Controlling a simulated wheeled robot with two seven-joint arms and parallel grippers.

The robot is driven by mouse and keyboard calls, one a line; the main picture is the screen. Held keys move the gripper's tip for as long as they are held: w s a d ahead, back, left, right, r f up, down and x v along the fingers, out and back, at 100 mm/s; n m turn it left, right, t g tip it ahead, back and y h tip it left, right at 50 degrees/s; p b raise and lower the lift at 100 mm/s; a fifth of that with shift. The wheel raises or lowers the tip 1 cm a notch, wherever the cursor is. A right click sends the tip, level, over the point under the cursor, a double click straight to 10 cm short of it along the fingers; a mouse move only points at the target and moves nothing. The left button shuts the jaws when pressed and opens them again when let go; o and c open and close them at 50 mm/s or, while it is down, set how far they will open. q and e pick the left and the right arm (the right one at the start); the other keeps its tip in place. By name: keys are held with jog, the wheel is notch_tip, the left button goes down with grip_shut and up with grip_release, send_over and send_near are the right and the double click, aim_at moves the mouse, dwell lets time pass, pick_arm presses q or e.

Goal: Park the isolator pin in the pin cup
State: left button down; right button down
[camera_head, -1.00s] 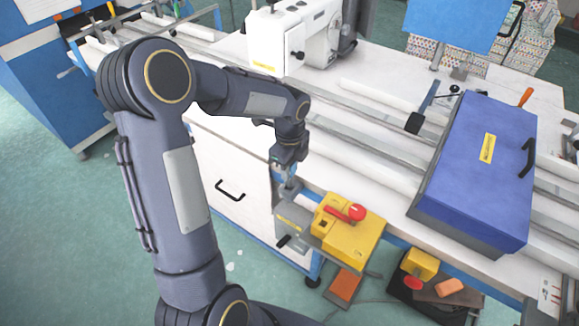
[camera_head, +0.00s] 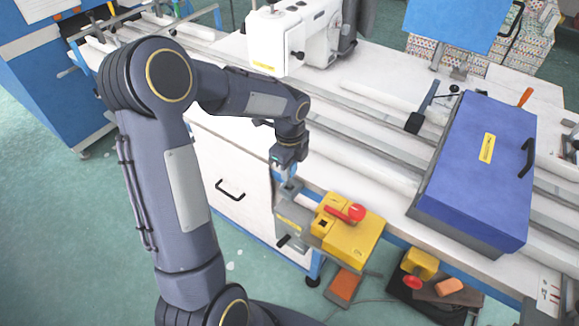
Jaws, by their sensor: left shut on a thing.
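My left gripper (camera_head: 287,181) points down just above the grey bracket (camera_head: 292,217) at the table's front edge, left of a yellow switch box (camera_head: 348,238) with a red handle (camera_head: 345,212). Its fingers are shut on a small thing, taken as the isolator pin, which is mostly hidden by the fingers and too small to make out. I cannot clearly pick out the pin cup. Whether the held thing touches the bracket cannot be told. My right gripper is not in view.
A blue lidded case (camera_head: 480,170) lies on the white table at the right. A white sewing machine (camera_head: 295,38) stands at the back. A white cabinet (camera_head: 228,165) is under the table. A yellow box with a red button (camera_head: 412,282) sits low at the front right.

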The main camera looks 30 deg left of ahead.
pick_arm(q)
jog(key=shift+f+b, duration=1.35)
jog(key=shift+f, duration=0.6)
jog(key=c, duration=1.1)
grip_release()
jog(key=shift+r, duration=0.1)
notch_tip(320, 180, up, 7)
jog(key=shift+r, duration=0.35)
